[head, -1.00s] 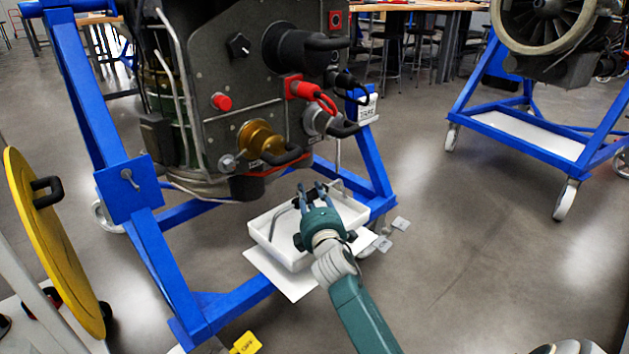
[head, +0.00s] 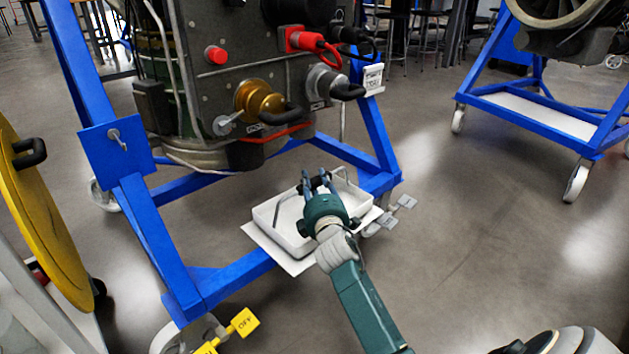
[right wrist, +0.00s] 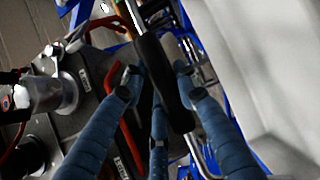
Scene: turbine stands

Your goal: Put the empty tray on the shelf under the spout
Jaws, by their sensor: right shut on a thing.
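The white tray (head: 272,220) has raised walls and a handle with a dark grip; its visible floor looks empty. My right gripper (head: 316,178) is shut on that handle. In the right wrist view, the black grip (right wrist: 165,85) lies between the blue fingers, with the white tray wall (right wrist: 245,60) to the right. The tray is over the white shelf (head: 285,262) on the blue stand, whose front edge sticks out below it. I cannot tell whether they touch. The engine's lower fittings, including a brass valve (head: 257,101), hang behind and above the tray. My left gripper is not in view.
The blue stand's frame (head: 235,285) runs around the shelf. A yellow disc (head: 35,205) stands at left. Open floor lies right, before another blue stand (head: 530,105).

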